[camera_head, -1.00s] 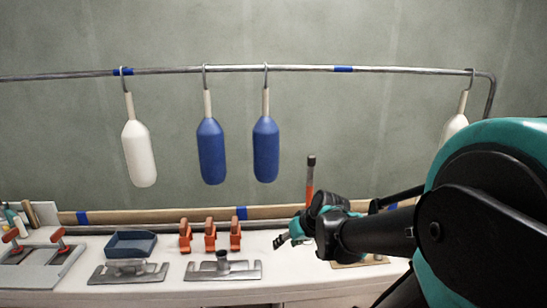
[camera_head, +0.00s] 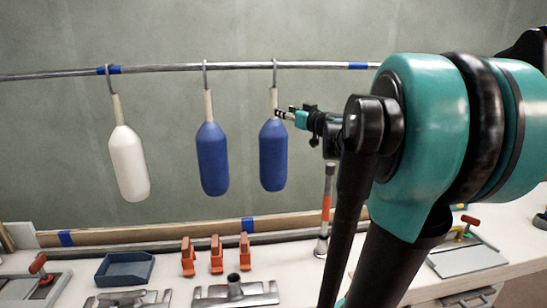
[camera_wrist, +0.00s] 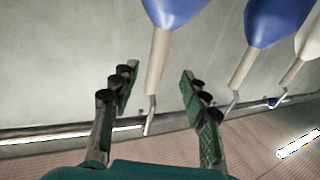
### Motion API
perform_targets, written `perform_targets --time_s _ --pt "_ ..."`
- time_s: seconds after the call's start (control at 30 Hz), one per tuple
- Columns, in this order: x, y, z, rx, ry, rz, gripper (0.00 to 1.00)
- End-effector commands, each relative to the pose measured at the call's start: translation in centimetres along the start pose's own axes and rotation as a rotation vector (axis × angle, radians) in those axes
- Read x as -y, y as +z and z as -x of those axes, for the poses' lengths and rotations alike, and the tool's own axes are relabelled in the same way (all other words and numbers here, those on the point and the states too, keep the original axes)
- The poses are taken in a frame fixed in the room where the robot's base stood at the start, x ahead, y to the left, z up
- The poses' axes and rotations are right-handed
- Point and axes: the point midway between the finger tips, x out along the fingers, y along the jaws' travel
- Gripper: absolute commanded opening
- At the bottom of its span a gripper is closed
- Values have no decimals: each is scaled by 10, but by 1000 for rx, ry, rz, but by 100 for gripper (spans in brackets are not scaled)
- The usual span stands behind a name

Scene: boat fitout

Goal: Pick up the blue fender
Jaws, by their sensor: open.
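Two blue fenders hang by hooks from a metal rail, the left one (camera_head: 212,158) and the right one (camera_head: 273,156). Each has a pale neck above a blue body. My gripper (camera_head: 283,114) is at the neck of the right blue fender, coming from the right. In the wrist view, where the fenders appear upside down, my gripper (camera_wrist: 157,80) is open. The pale neck (camera_wrist: 158,60) of the nearest blue fender (camera_wrist: 174,8) appears between its fingers. I cannot tell how deep the neck sits. The other blue fender (camera_wrist: 277,20) is farther right there.
The rail (camera_head: 165,69) runs along the wall. A white fender (camera_head: 128,163) hangs at the left. Below, the bench carries a blue tray (camera_head: 125,270), orange clamps (camera_head: 216,254) and metal fittings (camera_head: 235,292). My arm hides the rail's right part.

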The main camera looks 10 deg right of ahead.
Motion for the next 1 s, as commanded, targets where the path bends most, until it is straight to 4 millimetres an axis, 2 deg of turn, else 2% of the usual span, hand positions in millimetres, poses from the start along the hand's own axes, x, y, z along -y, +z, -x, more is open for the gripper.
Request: perform_targets --time_s 0.1,0.3,0.63,0.9,1.0 --pt "1 0 -25 0 -4 0 46" --pt "1 1 -60 1 -3 -1 46" --pt "0 1 -85 1 -2 -1 46" --pt "-3 2 -120 1 -2 -1 46" --pt "-4 2 -128 1 -1 -1 46"
